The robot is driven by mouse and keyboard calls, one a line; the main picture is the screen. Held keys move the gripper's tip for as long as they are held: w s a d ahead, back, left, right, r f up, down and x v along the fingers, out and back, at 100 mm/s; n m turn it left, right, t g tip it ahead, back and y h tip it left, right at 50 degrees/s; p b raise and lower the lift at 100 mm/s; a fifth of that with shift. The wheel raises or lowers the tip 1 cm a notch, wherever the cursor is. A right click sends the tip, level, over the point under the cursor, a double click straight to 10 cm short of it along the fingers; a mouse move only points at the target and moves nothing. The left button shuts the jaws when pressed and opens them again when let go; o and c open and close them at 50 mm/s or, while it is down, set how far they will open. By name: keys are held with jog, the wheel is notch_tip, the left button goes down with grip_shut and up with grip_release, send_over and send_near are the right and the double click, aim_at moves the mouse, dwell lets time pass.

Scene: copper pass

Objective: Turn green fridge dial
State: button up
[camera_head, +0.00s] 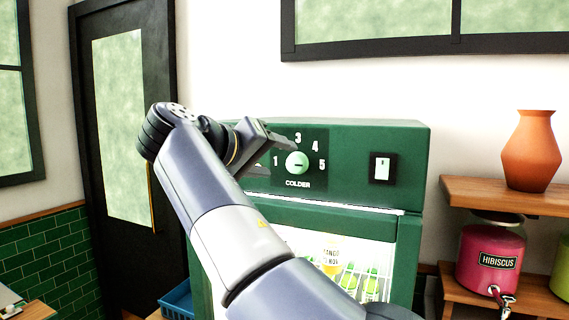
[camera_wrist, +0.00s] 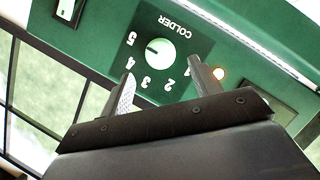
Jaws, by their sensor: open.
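The green fridge (camera_head: 415,150) stands against the wall, with a dark dial plate on its upper front. The round pale green dial (camera_head: 297,162) sits on that plate, ringed by numbers with "COLDER" below. It also shows in the wrist view (camera_wrist: 158,52), upside down; I cannot tell which number its mark points at. My gripper (camera_head: 268,140) is open and empty, just left of and above the dial in the head view. In the wrist view its two fingers (camera_wrist: 160,70) straddle the dial's direction, and no contact shows. My arm hides the plate's left part.
A white switch (camera_head: 382,168) is right of the dial. A small glowing light (camera_wrist: 218,73) is beside the plate. The lit fridge window (camera_head: 380,235) shows bottles. A shelf (camera_head: 500,195) with an orange vase (camera_head: 530,150) and a hibiscus dispenser (camera_head: 485,260) stands right.

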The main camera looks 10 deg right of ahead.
aim_at(292, 163)
jog(key=v, duration=0.6)
jog(key=shift+w, duration=0.1)
jog(key=shift+d, duration=0.1)
jog(key=x, duration=1)
jog(key=shift+w+d+f, duration=0.1)
jog(key=shift+w+d, duration=0.1)
jog(key=shift+d, duration=0.1)
jog(key=shift+s+a, duration=0.1)
jog(key=shift+a, duration=0.05)
